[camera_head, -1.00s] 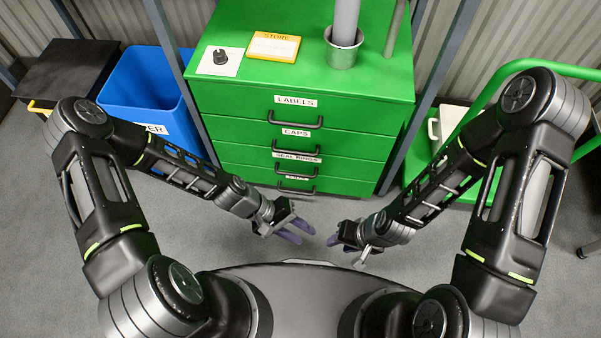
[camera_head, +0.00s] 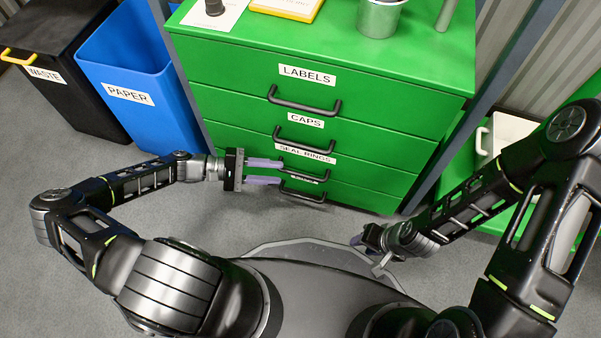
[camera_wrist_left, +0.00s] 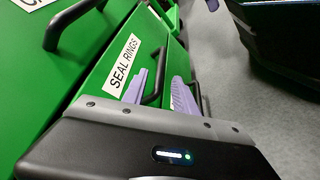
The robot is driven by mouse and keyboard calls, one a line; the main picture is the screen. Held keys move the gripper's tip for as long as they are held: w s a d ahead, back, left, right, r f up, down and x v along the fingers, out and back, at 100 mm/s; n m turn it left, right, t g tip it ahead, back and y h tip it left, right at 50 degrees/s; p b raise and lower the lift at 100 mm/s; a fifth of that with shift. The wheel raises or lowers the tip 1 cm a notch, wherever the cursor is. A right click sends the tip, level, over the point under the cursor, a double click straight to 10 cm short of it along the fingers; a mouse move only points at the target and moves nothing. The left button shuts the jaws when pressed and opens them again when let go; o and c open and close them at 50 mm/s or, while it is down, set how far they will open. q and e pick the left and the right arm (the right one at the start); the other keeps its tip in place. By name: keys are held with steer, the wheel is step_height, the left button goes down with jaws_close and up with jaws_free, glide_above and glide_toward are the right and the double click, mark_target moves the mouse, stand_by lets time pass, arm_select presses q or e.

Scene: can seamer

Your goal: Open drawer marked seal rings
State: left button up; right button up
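The drawer marked SEAL RINGS (camera_head: 345,172) is the third down in the green cabinet and looks shut, flush with its neighbours. Its white label (camera_head: 304,154) also shows in the left wrist view (camera_wrist_left: 122,65). Its black bar handle (camera_wrist_left: 158,72) appears between my left gripper's fingers in the wrist view; I cannot tell whether they touch it. My left gripper (camera_head: 264,172) is open, its two purple fingers apart and pointing right at the handle's left end. My right gripper (camera_head: 360,241) hangs low in front of the cabinet, away from the drawer; its finger gap is unclear.
The LABELS drawer (camera_head: 230,68) and CAPS drawer (camera_head: 230,107) are above, with protruding handles; another drawer is below. A blue PAPER bin (camera_head: 130,70) and black WASTE bin (camera_head: 75,90) stand left. A green cart with a pale container (camera_head: 508,135) is right. Grey floor lies in front.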

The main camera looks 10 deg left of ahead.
mark_target(293, 174)
arm_select(q)
steer(key=b+x, duration=0.2)
steer(key=x, duration=0.5)
steer(key=shift+w+d+f, duration=0.1)
steer(key=shift+w+d, duration=0.05)
steer(key=shift+d, duration=0.25)
jaws_close()
stand_by(1.2)
